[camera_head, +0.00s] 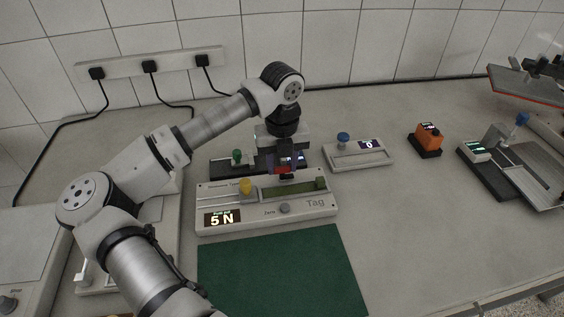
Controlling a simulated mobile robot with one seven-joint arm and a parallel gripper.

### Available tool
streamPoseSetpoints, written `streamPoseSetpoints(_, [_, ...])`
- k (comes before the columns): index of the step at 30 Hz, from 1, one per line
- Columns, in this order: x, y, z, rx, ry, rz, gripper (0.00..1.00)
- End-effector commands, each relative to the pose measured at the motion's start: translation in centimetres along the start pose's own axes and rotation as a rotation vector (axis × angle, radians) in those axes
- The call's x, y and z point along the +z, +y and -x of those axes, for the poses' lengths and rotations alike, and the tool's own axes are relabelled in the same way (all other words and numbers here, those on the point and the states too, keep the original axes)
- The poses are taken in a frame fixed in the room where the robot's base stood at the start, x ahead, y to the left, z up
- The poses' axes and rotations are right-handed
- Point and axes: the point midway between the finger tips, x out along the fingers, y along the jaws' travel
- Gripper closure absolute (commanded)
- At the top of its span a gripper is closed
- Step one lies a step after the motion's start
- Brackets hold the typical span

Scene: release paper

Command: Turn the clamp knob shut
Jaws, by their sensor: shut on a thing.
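My gripper (285,168) points down over the back right of the grey tester (212,195), in front of a black device (222,168). It is shut on a small dark red part (283,171), mostly covered by the fingers. I cannot tell for sure whether this part is the clamp knob, or how far it is turned. The tester has a yellow knob (246,186), a grey knob (284,208), a long green slot (290,192) and a display reading 5 N (222,218). A green knob (237,156) stands on the black device, left of my gripper.
A grey device with a blue knob (343,139) stands to the right. Further right are an orange box (429,138) and a grey-and-black machine (500,165). A green mat (280,270) lies in front. The bench right of the mat is clear.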

Motion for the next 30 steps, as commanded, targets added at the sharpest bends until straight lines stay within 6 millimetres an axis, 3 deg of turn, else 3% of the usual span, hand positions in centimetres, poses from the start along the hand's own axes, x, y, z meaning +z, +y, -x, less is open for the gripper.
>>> streamPoseSetpoints(11, [0.05, 0.01, -0.43, 0.002, -0.004, -0.168, 0.85])
streamPoseSetpoints(30, [0.05, -0.03, -0.24, 0.0, -0.003, -0.765, 0.85])
